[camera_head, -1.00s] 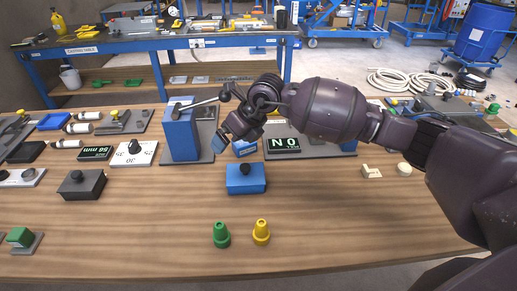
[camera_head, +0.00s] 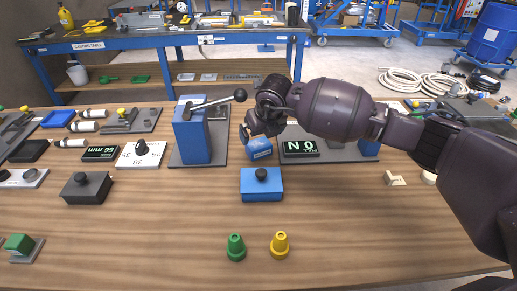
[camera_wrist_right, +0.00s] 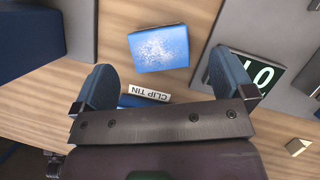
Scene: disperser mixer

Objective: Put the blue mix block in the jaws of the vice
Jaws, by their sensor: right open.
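The blue mix block (camera_head: 259,150) stands on the wooden table, behind the blue box with a black knob (camera_head: 261,184). In the right wrist view the block (camera_wrist_right: 158,47) has a white-speckled top. My right gripper (camera_head: 262,130) is just above and behind the block in the head view. Its fingers (camera_wrist_right: 165,80) are open and empty, with the block ahead of the gap between them. A tall blue upright with a black-knobbed lever (camera_head: 195,135) stands on a grey plate to the left. I cannot tell whether it is the vice; its jaws are not clear. My left gripper is not in view.
A "CLIP TIN" label (camera_wrist_right: 150,94) shows near the fingers. The front right of the table (camera_head: 360,230) is mostly clear.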

